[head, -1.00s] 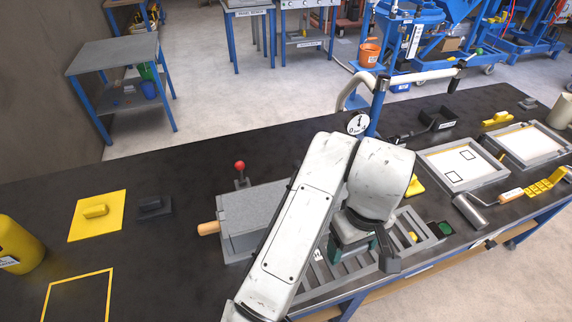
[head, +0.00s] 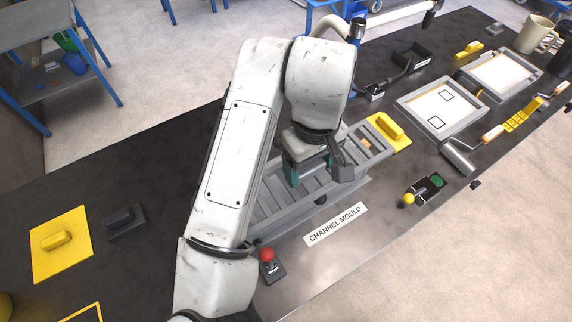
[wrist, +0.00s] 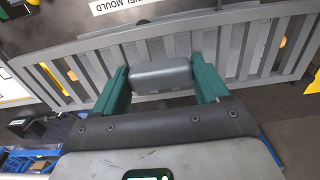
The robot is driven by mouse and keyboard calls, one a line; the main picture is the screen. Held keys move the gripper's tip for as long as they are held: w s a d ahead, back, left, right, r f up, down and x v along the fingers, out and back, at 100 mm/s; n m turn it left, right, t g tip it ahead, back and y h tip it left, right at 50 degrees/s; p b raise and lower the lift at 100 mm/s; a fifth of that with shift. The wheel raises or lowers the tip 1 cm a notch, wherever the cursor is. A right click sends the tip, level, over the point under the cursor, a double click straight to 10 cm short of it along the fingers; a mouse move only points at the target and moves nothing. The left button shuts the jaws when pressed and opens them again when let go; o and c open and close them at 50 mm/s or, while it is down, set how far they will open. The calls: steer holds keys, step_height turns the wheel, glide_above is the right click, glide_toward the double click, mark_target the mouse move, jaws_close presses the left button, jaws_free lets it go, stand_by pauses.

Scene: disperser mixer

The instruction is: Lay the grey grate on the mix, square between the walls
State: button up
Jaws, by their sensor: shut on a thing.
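The grey grate (wrist: 221,50) is a long slatted frame. It also shows in the head view (head: 374,150), passing behind my arm. My gripper (wrist: 160,80) is shut on the grey block-shaped handle at the grate's middle, with one green finger at each end. In the head view my gripper (head: 315,175) is above the middle of the grate, partly hidden by my wrist. The grate lies over or in the channel mould, behind the label CHANNEL MOULD (head: 336,224). The mix cannot be made out, and I cannot tell whether the grate touches it.
A red-knobbed lever (head: 268,256) stands at the mould's near left. A yellow float (head: 388,127) is by the mould's far end. The bench's front edge is close.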

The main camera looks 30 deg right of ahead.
steer(key=w+f, duration=0.2)
steer(key=w+f+b, duration=0.1)
steer(key=w, duration=0.1)
steer(key=w+f, duration=0.1)
steer(key=f, duration=0.1)
steer(key=shift+w+a+f, duration=0.35)
steer(key=shift+w, duration=0.05)
steer(key=f, duration=0.1)
steer(key=f+b, duration=0.1)
steer(key=shift+w+f, duration=0.3)
steer(key=shift+w, duration=0.05)
steer(key=shift+a+f, duration=0.1)
steer(key=shift+f, duration=0.6)
steer(key=shift+f, duration=0.15)
steer(key=o, duration=1.8)
step_height(320, 180, up, 12)
steer(key=p, duration=0.2)
